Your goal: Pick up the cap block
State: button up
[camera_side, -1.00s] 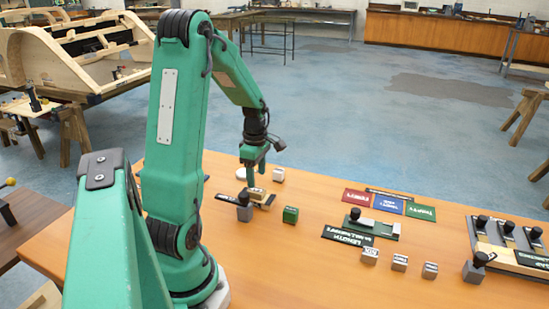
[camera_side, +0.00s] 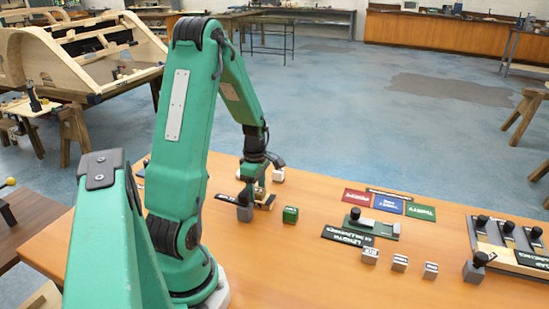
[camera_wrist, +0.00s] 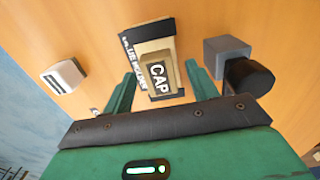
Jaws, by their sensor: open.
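The cap block (camera_wrist: 158,73) is a small tan block with a dark label reading CAP in the wrist view. It sits on a pale wooden holder (camera_wrist: 150,46) with a black label strip. In the side view the holder (camera_side: 265,202) is partly hidden by my gripper (camera_side: 252,190). In the wrist view my gripper (camera_wrist: 158,85) is open, with one green finger on the left and one on the right of the cap block. I see gaps between the fingers and the block.
A grey block with a black knob (camera_wrist: 228,62) stands close to the right finger. A white block (camera_wrist: 64,76) lies to the left. In the side view a green block (camera_side: 290,214) stands right of the holder, with coloured mats (camera_side: 388,203) and small grey blocks (camera_side: 400,263) farther right.

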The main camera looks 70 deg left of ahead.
aim_at(258, 190)
jog(key=shift+c, duration=0.2)
jog(key=c, duration=1)
jog(key=shift+r, duration=0.1)
jog(key=shift+r, duration=0.7)
jog(key=r, duration=0.3)
jog(key=shift+w+d, duration=0.15)
jog(key=shift+d, duration=0.2)
jog(key=w+d+r, duration=0.1)
jog(key=d+r, duration=0.1)
jog(key=d, duration=0.1)
jog(key=w+d+r, duration=0.1)
jog(key=d+r, duration=0.1)
jog(key=d, duration=0.2)
jog(key=w+d+r, duration=0.1)
jog(key=d+r, duration=0.1)
jog(key=d, duration=0.1)
jog(key=shift+d+r, duration=0.25)
jog(key=shift+d, duration=0.05)
